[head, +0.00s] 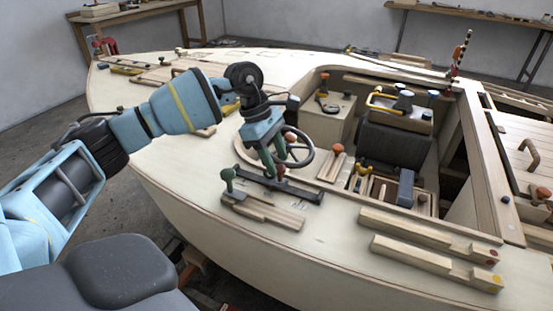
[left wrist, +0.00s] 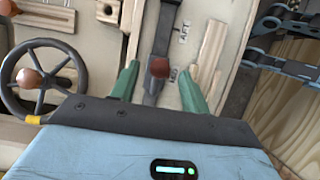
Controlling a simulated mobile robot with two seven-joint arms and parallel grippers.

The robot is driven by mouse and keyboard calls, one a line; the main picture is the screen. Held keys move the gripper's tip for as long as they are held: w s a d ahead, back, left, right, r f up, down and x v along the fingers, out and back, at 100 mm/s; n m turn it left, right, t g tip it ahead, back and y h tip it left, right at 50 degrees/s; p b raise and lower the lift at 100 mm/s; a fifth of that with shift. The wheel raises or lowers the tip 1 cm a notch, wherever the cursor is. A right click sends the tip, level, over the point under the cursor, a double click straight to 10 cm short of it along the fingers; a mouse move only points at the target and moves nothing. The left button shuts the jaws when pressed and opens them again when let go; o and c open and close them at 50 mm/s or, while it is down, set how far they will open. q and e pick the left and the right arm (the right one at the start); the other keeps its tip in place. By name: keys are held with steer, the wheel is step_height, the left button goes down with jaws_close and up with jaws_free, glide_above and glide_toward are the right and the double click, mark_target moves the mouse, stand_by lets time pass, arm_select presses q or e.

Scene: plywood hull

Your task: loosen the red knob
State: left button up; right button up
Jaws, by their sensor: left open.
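A round brownish-red knob (left wrist: 160,67) sits on a dark bar in the left wrist view, beside lettering that reads AFT. The dark bar (head: 300,191) lies on the pale deck in the head view, where the gripper largely hides the knob. My left gripper (head: 273,160) is open and points down over the bar. Its green fingers (left wrist: 160,88) stand apart on either side of the knob in the left wrist view, with gaps visible. I cannot tell whether the fingertips are down at the knob's height. My right gripper is not in view.
A steering wheel (left wrist: 45,76) with its own red knob is close beside the gripper. A green-knobbed lever (head: 228,175) stands left of the bar. Wooden strips (head: 430,235) lie at the deck's near right. The cockpit with a dark seat (head: 393,143) opens behind.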

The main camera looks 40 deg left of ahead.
arm_select(q)
steer(key=shift+d+f, duration=0.15)
steer(key=shift+f, duration=0.25)
steer(key=shift+c, duration=0.4)
steer(key=c, duration=0.9)
